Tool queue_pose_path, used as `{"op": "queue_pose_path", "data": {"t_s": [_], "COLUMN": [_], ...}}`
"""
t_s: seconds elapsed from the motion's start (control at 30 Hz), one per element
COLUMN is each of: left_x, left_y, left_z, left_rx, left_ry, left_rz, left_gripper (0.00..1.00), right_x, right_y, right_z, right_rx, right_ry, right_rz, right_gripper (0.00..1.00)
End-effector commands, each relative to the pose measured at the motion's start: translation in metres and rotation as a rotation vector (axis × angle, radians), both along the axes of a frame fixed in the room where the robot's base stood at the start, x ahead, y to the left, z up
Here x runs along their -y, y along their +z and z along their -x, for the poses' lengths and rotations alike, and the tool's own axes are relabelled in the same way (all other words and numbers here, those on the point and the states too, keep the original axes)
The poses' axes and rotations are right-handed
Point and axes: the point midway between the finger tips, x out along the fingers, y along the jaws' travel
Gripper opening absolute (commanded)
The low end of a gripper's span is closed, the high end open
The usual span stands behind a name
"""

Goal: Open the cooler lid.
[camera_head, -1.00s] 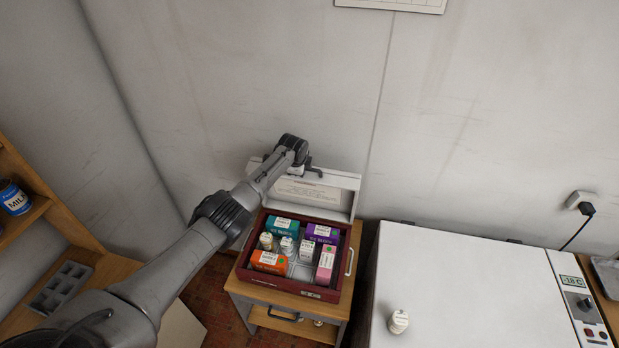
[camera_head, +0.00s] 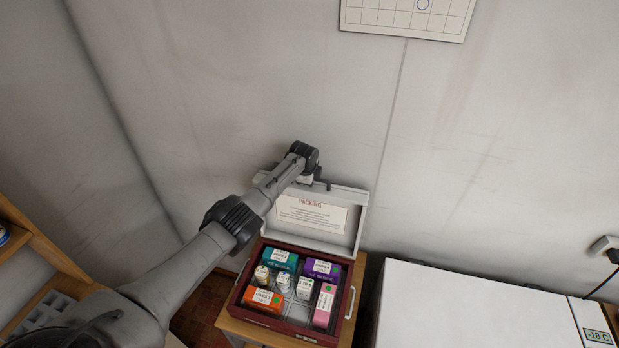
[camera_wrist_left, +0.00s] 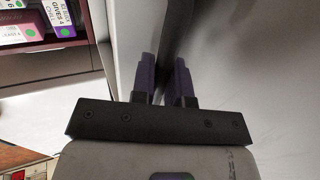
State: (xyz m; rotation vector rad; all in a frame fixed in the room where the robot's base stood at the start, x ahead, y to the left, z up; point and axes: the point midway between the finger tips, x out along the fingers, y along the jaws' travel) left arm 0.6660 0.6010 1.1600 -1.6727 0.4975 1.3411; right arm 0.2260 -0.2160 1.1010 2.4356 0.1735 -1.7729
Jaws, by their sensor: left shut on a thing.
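The cooler (camera_head: 289,327) is a dark red box on a wooden stand, holding several small cartons and bottles. Its white lid (camera_head: 341,222) stands raised at the back, with its inner side and packing label (camera_head: 309,212) facing me. My left gripper (camera_head: 322,184) is at the lid's top edge, its fingers mostly hidden by the wrist in the head view. In the left wrist view its two fingers (camera_wrist_left: 164,78) are close together on a dark thin part, which I take for the lid's edge or handle. My right gripper is not in view.
A white freezer (camera_head: 470,312) stands to the right, with a gap beside the wooden stand (camera_head: 358,279). The wall is close behind the lid. A wooden shelf (camera_head: 35,252) is at the left. A calendar (camera_head: 407,17) hangs high on the wall.

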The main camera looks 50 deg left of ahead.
Motion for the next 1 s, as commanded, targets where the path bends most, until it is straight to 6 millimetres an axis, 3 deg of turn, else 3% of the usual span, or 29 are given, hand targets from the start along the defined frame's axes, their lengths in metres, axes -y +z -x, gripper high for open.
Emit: {"op": "queue_pose_path", "data": {"t_s": [0.43,0.47,0.67,1.0], "left_x": [0.0004,0.0004,0.0004,0.0004], "left_y": [-0.0004,-0.0005,-0.0006,0.0017], "left_z": [-0.0001,0.0,0.0001,0.0008], "left_rx": [0.001,0.001,0.001,0.0], "left_ry": [0.001,0.001,0.001,0.0], "left_rz": [0.001,0.001,0.001,0.0], "left_gripper": [0.0,0.17,0.37,0.39], "right_x": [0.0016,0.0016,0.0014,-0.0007], "right_y": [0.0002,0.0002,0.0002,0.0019], "right_z": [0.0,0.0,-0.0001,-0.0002], "right_rx": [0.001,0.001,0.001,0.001], "right_ry": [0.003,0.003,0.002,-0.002], "right_rz": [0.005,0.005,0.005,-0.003], "right_gripper": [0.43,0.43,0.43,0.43]}}
